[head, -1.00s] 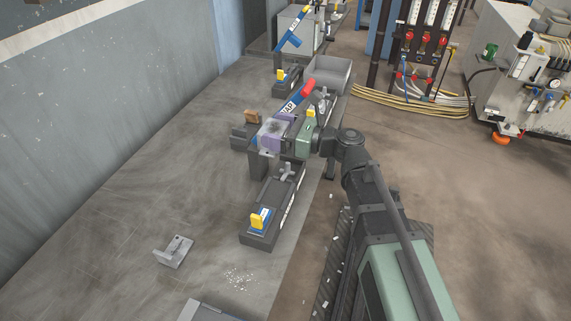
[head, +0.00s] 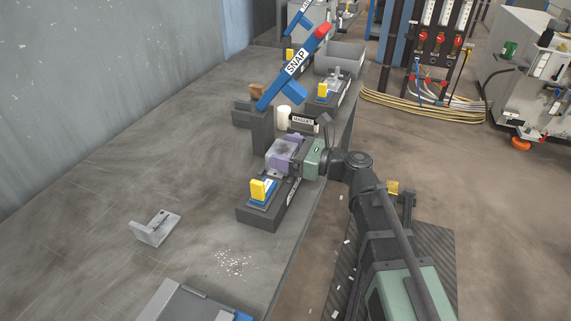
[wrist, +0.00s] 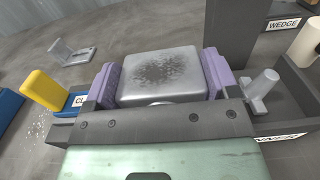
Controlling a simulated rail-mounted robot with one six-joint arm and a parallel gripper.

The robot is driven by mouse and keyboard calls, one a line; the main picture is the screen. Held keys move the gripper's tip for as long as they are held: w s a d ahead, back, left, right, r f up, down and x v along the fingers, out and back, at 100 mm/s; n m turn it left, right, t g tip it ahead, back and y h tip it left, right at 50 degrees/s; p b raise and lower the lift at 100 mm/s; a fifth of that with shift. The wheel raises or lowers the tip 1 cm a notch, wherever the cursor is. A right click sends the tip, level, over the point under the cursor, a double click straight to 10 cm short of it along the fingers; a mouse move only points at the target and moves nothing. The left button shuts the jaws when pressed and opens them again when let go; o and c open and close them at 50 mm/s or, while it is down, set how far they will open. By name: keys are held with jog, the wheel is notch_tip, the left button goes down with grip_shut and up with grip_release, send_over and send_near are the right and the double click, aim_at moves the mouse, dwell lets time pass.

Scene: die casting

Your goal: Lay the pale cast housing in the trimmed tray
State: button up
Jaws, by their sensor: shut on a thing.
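My gripper (head: 285,155) is shut on the pale cast housing (wrist: 160,75), which lies between its two purple pads. The housing's upper face is smooth and grey with a dark speckled patch in the middle. In the head view the housing (head: 283,147) is held over or beside the far end of a black fixture; its clearance cannot be told. No tray label reading "trimmed" is legible. A grey open tray (head: 362,53) stands at the back, and a grey tray-like box (head: 182,302) is cut off at the bottom edge.
The black fixture (head: 248,214) carries a yellow-and-blue block (head: 261,190). A blue SNAP lever (head: 285,79) with a red end rises behind my gripper, near a cream cylinder (head: 284,116). A grey bracket (head: 156,229) and pale crumbs (head: 233,262) lie on the otherwise open left bench.

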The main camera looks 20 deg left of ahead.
jog(key=shift+f, duration=0.2)
jog(key=o, duration=1.1)
jog(key=d, duration=0.7)
jog(key=s+d, duration=0.1)
jog(key=d, duration=0.3)
